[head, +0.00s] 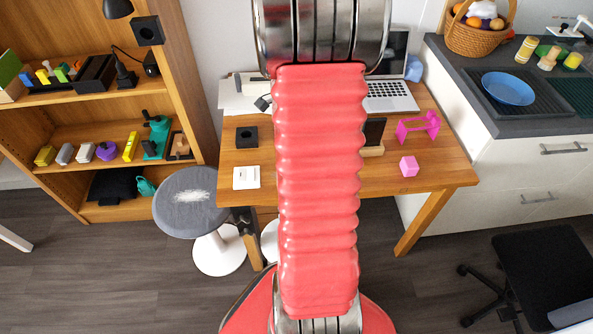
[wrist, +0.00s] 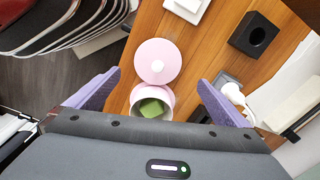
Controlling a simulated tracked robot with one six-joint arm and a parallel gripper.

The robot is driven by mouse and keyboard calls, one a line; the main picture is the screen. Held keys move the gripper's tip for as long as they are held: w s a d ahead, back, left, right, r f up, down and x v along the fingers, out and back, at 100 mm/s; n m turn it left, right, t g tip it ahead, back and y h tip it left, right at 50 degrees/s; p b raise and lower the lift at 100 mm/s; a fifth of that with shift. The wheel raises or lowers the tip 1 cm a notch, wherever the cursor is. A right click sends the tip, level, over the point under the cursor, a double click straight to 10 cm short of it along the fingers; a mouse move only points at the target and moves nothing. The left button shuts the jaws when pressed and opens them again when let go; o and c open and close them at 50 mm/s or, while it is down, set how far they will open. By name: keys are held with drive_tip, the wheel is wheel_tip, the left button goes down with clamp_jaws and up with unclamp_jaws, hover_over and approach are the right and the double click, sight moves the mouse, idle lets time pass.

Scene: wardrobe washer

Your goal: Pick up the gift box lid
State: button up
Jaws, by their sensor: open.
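The gift box lid (wrist: 157,61) is a round pale pink disc with a small whitish knob, on the wooden table in the wrist view. The round pink gift box (wrist: 167,96) is just below it in the picture, uncovered, with something green (wrist: 152,108) inside. Whether lid and box touch, I cannot tell. My gripper (wrist: 159,78) is open, its two purple fingers spread to either side of the lid and box, with nothing held. In the head view my arm blocks the middle of the table, and I see neither lid nor box there.
A black box with a hole (wrist: 253,36) and a white square object (wrist: 187,8) are near the lid on the wooden table (head: 440,178). A white plug-like item (wrist: 233,93) lies by the right finger.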

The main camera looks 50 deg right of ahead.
drive_tip(key=shift+f, duration=2.8)
drive_tip(key=shift+s+a+f, duration=0.1)
drive_tip(key=shift+s+f, duration=0.05)
drive_tip(key=shift+f, duration=2.45)
drive_tip(key=shift+c, duration=0.5)
drive_tip(key=c, duration=0.7)
drive_tip(key=shift+r, duration=0.1)
wheel_tip(320, 180, up, 10)
drive_tip(key=shift+f, duration=0.1)
